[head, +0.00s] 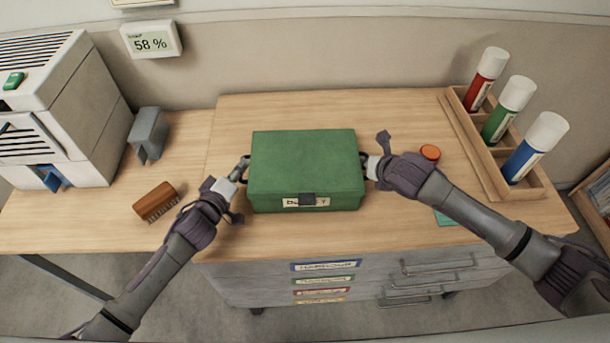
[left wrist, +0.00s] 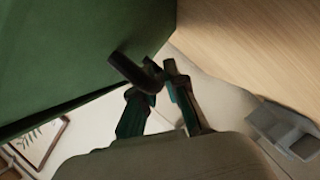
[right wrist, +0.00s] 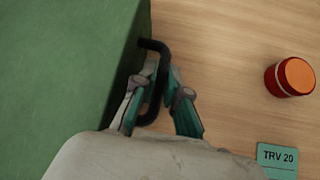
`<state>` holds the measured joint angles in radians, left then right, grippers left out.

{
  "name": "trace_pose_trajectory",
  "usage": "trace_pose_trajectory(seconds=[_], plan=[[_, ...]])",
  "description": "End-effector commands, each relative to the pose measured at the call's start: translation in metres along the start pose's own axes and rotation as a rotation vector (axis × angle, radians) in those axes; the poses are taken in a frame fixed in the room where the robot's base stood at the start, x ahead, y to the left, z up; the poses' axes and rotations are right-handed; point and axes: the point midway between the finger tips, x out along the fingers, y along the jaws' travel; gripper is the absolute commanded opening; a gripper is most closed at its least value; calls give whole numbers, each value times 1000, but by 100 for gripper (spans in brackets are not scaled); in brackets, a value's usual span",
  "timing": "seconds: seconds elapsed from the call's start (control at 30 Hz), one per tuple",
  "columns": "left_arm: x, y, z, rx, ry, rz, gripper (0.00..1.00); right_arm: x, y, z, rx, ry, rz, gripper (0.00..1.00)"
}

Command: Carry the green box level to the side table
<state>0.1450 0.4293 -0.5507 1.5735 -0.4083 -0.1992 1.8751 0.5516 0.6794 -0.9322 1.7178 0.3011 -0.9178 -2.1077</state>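The green box (head: 303,160) sits lid shut and looks level over the middle of the wooden desk top (head: 340,112); I cannot tell whether its base touches the wood. It has a dark front latch, a pale label and a black handle at each end. My left gripper (head: 240,172) is at the left handle; in the left wrist view its fingers close around the black handle (left wrist: 133,72). My right gripper (head: 373,168) is at the right handle; in the right wrist view its fingers lie on both sides of the handle bar (right wrist: 152,45). I cannot tell which surface is the side table.
A wooden rack (head: 469,128) with red, green and blue tubes stands at right. An orange-capped jar (head: 430,152) and teal card (head: 444,218) lie near my right arm. A brush (head: 156,201), grey holder (head: 149,135) and white machine (head: 70,115) are at left.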

Motion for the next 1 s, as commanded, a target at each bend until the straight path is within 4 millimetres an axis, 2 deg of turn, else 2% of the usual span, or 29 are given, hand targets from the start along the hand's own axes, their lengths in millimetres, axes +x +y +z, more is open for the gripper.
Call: trace_pose_trajectory(seconds=[0.57, 1.0], plan=[[0, 4, -4, 1, 3, 4, 0, -3, 0, 5, 0, -5, 0, 0], [-9, 35, -24, 1, 4, 4, 0, -29, 6, 31, 0, -5, -1, 0]])
